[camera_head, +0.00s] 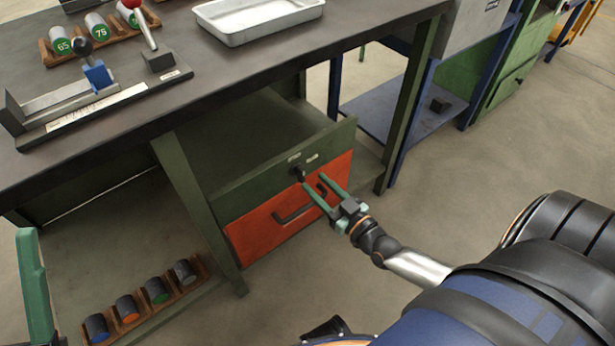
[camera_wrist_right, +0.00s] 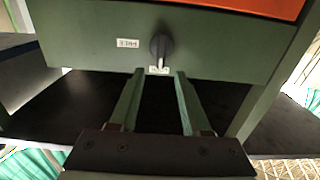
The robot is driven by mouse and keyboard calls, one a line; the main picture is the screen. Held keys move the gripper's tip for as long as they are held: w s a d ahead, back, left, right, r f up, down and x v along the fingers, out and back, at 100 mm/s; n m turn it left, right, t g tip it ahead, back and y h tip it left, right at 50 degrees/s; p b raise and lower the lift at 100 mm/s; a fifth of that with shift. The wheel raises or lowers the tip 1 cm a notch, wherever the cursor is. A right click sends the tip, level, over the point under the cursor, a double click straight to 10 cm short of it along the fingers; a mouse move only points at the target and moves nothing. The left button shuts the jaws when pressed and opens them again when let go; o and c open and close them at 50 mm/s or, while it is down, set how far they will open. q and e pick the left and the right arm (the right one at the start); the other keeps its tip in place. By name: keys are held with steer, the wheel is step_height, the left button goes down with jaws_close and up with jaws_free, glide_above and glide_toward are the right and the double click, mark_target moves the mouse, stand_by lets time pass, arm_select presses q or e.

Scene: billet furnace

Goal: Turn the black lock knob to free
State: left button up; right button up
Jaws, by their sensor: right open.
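The black lock knob (camera_head: 299,173) is on the green panel (camera_head: 256,180) above an orange drawer front (camera_head: 262,232). In the right wrist view the knob (camera_wrist_right: 161,46) has its long grip upright in the picture, in line with a small white label (camera_wrist_right: 158,70) just below it. A second label (camera_wrist_right: 128,43) lies to its left; I cannot read either surely. My right gripper (camera_head: 313,182) is open and empty, its green fingers (camera_wrist_right: 158,76) pointing at the panel just short of the knob. Part of my left gripper (camera_head: 35,285) shows at the left edge; its opening is hidden.
The workbench top (camera_head: 340,38) overhangs the drawer unit, and a green leg (camera_head: 200,190) stands left of it. The drawer's dark handle (camera_head: 293,214) sticks out below the knob. A metal tray (camera_head: 260,30) is above; a rack (camera_head: 140,310) of colored cylinders is at lower left.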

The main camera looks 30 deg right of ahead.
mark_target(304, 172)
steer(key=shift+w+a+b, duration=0.2)
steer(key=shift+w+b, duration=0.2)
steer(key=shift+w, duration=1.65)
steer(key=shift+c, duration=0.2)
jaws_close()
